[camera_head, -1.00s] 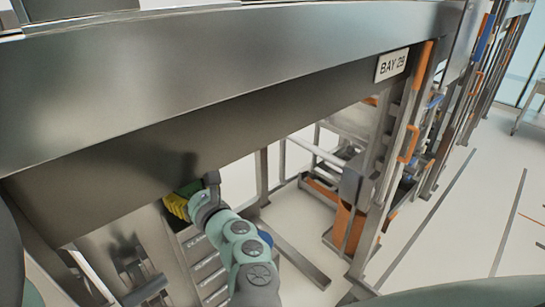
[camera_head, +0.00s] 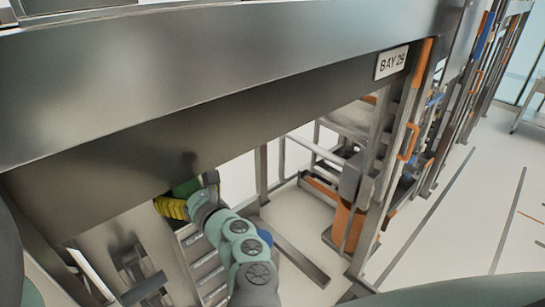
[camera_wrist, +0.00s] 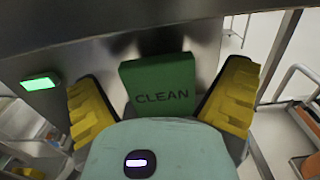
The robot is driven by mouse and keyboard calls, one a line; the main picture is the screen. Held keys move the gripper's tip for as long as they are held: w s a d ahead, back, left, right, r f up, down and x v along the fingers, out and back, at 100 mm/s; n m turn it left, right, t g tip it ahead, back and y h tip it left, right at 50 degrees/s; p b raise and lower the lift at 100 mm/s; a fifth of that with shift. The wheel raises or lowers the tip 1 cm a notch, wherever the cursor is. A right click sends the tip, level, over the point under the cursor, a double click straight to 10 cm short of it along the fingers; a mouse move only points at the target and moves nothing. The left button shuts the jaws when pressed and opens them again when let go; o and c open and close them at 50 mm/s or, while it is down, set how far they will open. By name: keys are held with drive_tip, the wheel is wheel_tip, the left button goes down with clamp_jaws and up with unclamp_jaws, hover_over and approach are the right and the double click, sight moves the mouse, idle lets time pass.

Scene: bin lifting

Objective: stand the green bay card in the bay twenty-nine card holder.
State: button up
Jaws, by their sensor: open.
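The green card (camera_wrist: 158,85), marked CLEAN, stands between the yellow fingers of my gripper (camera_wrist: 165,76) in the wrist view. The fingers are spread, with a gap on each side of the card. Its lower edge is hidden behind my gripper's body, and I cannot make out a card holder beneath it. In the head view, a bit of the green card (camera_head: 188,187) shows above my gripper (camera_head: 172,208), under the metal beam. The BAY 29 sign (camera_head: 391,63) is on the beam's right end.
The broad metal beam (camera_head: 200,90) lies close above my gripper. A lit green indicator (camera_wrist: 41,82) is left of the fingers in the wrist view. The floor farther right is open.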

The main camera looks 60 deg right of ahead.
sight(189, 190)
drive_tip(key=shift+r, duration=0.1)
drive_tip(key=shift+r+p, duration=0.25)
drive_tip(key=shift+p, duration=0.2)
drive_tip(key=shift+s+d+f+b, duration=0.1)
drive_tip(key=shift+s+f+b, duration=0.2)
drive_tip(key=shift+b, duration=0.5)
drive_tip(key=s+b, duration=0.1)
drive_tip(key=b, duration=0.1)
drive_tip(key=shift+s+b, duration=0.2)
drive_tip(key=shift+b, duration=0.2)
drive_tip(key=shift+s+a+f+b, duration=0.35)
drive_tip(key=shift+s+b, duration=0.15)
drive_tip(key=shift+b, duration=0.75)
drive_tip(key=r+b+v, duration=0.1)
drive_tip(key=b+v, duration=0.1)
drive_tip(key=v, duration=0.7)
drive_tip(key=shift+b, duration=0.35)
drive_tip(key=shift+a, duration=0.1)
